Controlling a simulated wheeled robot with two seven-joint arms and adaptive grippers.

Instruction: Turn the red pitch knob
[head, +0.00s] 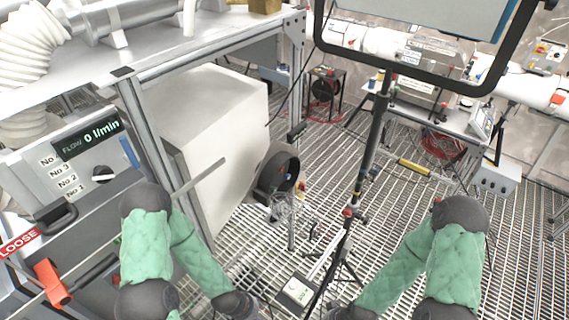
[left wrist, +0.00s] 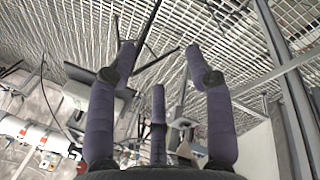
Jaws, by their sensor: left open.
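No knob in view can be told for sure as the red pitch knob. A small red part (head: 347,212) sits on the dark stand pole in the middle of the head view, too small to make out. A larger red lever (head: 52,283) is at the lower left, below a red LOOSE label (head: 19,242). My left gripper (left wrist: 160,58) shows in the left wrist view with its dark fingers spread, open and empty above the grating. In the head view my left arm reaches the bottom edge, where its fingers are hidden. My right arm also ends there, with its fingers out of frame.
The dark stand (head: 373,140) rises between my arms. Open grating floor (head: 500,220) lies to the right.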

